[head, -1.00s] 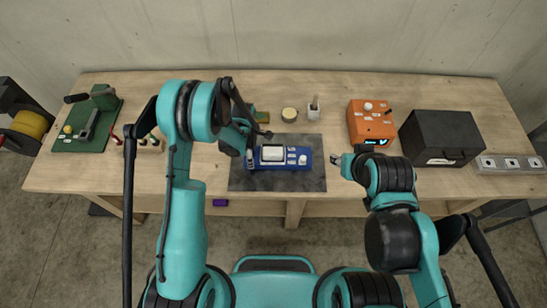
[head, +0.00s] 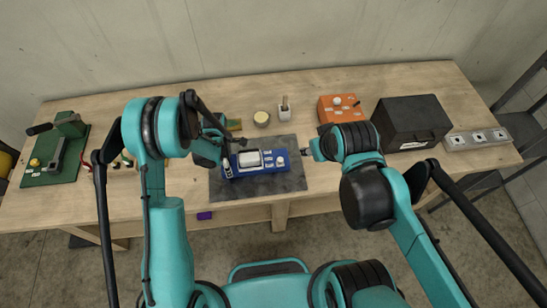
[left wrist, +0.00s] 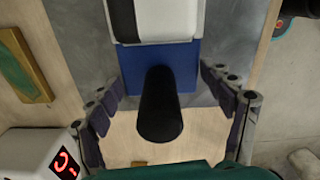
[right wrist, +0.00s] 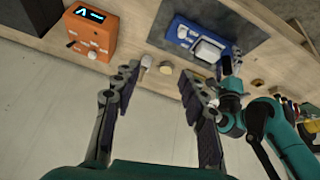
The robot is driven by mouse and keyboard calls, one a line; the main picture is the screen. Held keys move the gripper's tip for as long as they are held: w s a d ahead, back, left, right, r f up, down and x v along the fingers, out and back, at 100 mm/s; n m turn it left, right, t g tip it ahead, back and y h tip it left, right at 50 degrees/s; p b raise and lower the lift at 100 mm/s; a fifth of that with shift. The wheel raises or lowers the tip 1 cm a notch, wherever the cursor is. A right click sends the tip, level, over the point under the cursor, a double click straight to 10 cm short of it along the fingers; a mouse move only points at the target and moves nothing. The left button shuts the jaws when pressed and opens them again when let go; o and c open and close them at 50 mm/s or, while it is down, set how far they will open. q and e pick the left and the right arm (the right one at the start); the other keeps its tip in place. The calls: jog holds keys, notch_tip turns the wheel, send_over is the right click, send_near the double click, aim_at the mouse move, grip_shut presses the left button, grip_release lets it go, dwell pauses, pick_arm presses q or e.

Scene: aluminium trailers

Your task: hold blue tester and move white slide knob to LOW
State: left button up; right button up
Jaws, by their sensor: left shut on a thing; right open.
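The blue tester (head: 262,169) lies on the dark grey mat, with a light screen and a pale round knob (head: 280,161) near its right end. I cannot tell for sure which part is the white slide knob, and its labels are too small to read. My left gripper (head: 226,162) is shut on the tester's left end. In the left wrist view its fingers (left wrist: 168,112) flank the blue body (left wrist: 185,65), with a black cylinder between them. My right gripper (head: 306,152) is open and empty by the mat's right edge; the right wrist view shows its spread fingers (right wrist: 163,85) and the tester beyond.
Behind the mat (head: 285,182) stand a round cream container (head: 261,118) and a small holder (head: 284,112). An orange device (head: 341,108), a black case (head: 411,123) and a grey socket strip (head: 478,139) are to the right. A green fixture (head: 55,155) stands far left.

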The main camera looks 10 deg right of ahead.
jog(key=w+a+f+n+g, duration=0.3)
jog(key=w+n, duration=0.4)
jog(key=w, duration=0.1)
jog(key=n+g, duration=0.3)
jog(key=n, duration=0.4)
send_near(280, 159)
notch_tip(280, 159, down, 8)
jog(key=shift+f, duration=0.15)
